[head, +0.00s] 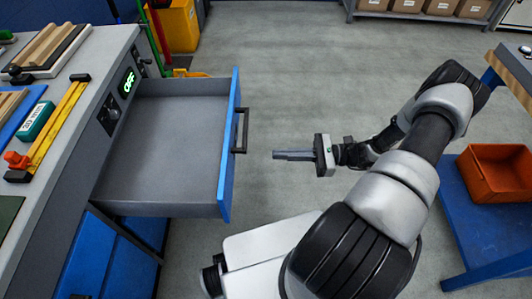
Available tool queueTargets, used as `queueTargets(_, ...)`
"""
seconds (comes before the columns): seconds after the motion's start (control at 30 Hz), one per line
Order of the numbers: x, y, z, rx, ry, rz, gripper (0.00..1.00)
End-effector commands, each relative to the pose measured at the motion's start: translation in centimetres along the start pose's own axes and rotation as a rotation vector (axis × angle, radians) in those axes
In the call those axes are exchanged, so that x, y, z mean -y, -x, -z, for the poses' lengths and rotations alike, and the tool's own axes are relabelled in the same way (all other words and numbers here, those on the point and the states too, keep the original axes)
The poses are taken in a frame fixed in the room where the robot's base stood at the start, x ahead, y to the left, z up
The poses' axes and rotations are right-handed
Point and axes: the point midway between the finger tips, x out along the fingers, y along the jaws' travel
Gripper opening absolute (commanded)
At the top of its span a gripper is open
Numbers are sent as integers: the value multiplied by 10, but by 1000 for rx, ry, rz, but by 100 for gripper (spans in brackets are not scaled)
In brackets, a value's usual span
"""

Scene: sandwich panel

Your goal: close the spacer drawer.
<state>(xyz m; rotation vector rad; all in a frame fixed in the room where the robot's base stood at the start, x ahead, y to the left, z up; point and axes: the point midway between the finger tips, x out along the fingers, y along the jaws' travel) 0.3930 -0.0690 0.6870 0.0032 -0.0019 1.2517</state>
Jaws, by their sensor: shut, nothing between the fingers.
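The spacer drawer (228,150) is pulled far out of the grey and blue workbench at the left of the head view. Its blue front faces right and has a dark bar handle (242,131). The inside of the drawer looks empty. My gripper (276,155) is shut and empty, its fingers pointing left toward the drawer front. It is apart from the handle, a short gap to its right and slightly nearer the bottom of the picture.
The bench top (70,75) holds a yellow rail (58,126), a teal box (36,121) and boards. An orange-red bin (498,175) stands on a blue table at right. A yellow container (178,27) stands behind the drawer. Open floor lies between drawer and arm.

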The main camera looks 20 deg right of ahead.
Motion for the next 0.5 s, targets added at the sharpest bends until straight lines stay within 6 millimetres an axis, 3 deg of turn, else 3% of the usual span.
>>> queueTargets(0.5, -2, -103, 1, -1, 1, -7, 0)
